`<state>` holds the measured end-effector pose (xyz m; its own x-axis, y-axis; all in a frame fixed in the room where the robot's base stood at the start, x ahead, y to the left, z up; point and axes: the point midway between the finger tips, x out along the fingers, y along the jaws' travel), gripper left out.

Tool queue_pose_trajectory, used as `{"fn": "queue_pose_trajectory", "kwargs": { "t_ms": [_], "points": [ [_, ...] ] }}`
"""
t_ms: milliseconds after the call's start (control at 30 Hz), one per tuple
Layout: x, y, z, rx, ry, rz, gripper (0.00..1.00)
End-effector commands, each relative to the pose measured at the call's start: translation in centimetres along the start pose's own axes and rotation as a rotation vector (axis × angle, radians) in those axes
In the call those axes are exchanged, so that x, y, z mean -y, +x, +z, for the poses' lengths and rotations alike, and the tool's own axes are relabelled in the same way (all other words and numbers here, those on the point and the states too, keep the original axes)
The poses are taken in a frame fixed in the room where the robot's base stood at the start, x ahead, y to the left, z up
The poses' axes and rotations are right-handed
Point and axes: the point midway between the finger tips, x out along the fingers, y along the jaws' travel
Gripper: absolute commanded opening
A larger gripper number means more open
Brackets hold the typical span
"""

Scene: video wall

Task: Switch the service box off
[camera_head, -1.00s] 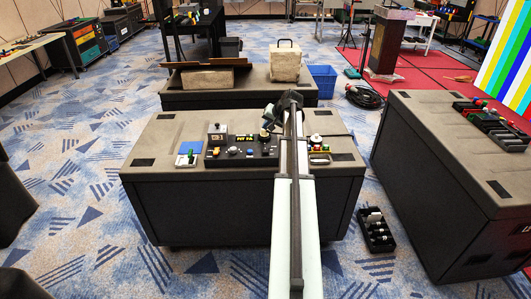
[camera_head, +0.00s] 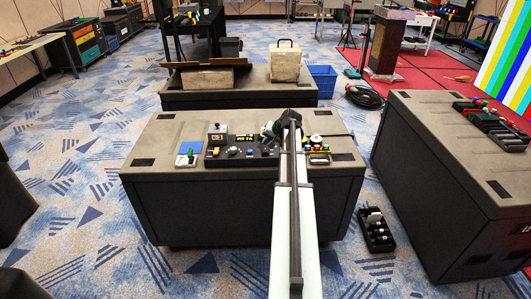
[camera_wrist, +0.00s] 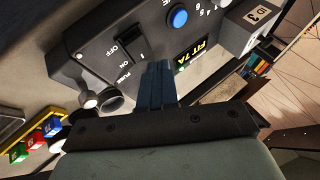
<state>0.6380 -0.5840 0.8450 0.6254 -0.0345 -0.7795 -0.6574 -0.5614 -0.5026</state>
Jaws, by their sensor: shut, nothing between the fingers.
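The service box is a black panel (camera_wrist: 105,50) with a rocker switch (camera_wrist: 130,44) marked OFF and ON. It fills the upper left of the wrist view. In the head view the dark panel (camera_head: 225,158) lies on the near cabinet top, partly hidden by my arm. My gripper (camera_wrist: 157,68) is shut and empty, its dark blue fingers pointing at the panel just beside the switch. I cannot tell whether the tips touch it. A round blue button (camera_wrist: 178,18) and a yellow FIT 7A label (camera_wrist: 196,54) are close by. My fingers are hidden in the head view.
A round fitting (camera_wrist: 110,98) by the FUSE label sits left of my fingers. Coloured blocks (camera_wrist: 36,139) lie at the lower left of the wrist view. A blue-and-white item (camera_head: 188,153) is left of the panel. The cabinet top's left part (camera_head: 155,150) is mostly bare.

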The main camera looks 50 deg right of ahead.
Motion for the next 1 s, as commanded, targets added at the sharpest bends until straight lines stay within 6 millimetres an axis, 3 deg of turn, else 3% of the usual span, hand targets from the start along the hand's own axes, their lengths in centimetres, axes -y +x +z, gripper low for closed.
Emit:
{"fn": "queue_pose_trajectory", "kwargs": {
  "t_ms": [300,1000],
  "points": [
    [-0.76,1.05,0.77,0.0,0.0,-0.001,0.0],
    [-0.78,1.08,0.79,0.0,-0.001,-0.001,0.0]
  ]
}}
